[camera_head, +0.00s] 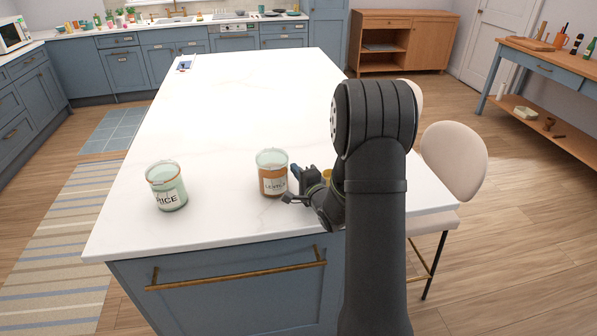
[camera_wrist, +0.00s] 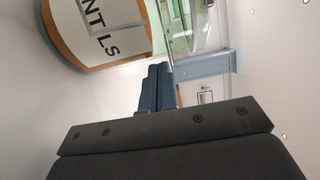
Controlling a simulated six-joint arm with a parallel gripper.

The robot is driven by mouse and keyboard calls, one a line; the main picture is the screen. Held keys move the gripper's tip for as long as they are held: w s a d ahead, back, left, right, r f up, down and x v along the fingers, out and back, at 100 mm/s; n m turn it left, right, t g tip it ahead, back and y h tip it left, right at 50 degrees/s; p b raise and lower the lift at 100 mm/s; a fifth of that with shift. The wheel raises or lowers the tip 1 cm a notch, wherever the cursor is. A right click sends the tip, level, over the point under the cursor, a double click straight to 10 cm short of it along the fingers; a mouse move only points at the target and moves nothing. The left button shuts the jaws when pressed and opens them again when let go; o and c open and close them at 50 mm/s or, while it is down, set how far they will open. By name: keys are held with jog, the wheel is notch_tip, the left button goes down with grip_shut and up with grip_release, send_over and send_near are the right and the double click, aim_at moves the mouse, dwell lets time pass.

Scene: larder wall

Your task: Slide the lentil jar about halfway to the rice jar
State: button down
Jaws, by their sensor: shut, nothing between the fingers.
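The lentil jar (camera_head: 272,180) stands upright on the white island, glass with an orange-brown filling and a white label. The rice jar (camera_head: 168,192), pale green glass with a RICE label, stands upright to its left, with bare countertop between them. My gripper (camera_head: 297,172) is low over the countertop, close at the right side of the lentil jar. In the wrist view its blue fingers (camera_wrist: 156,85) are shut and empty, and the lentil jar's label (camera_wrist: 100,25) fills the upper left. I cannot tell whether the fingers touch the jar.
The white island top (camera_head: 225,105) is clear behind the jars. Its front edge lies near them, above a drawer with a brass handle (camera_head: 237,277). A beige chair (camera_head: 454,160) stands at the right.

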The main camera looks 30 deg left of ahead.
jog(key=shift+a, duration=0.1)
jog(key=s+a, duration=0.3)
jog(key=s, duration=0.1)
jog(key=s+a, duration=0.8)
jog(key=shift+s, duration=0.15)
jog(key=w+d, duration=0.3)
jog(key=shift+w, duration=0.1)
jog(key=v, duration=1)
jog(key=shift+a, duration=0.1)
jog(key=shift+a, duration=0.1)
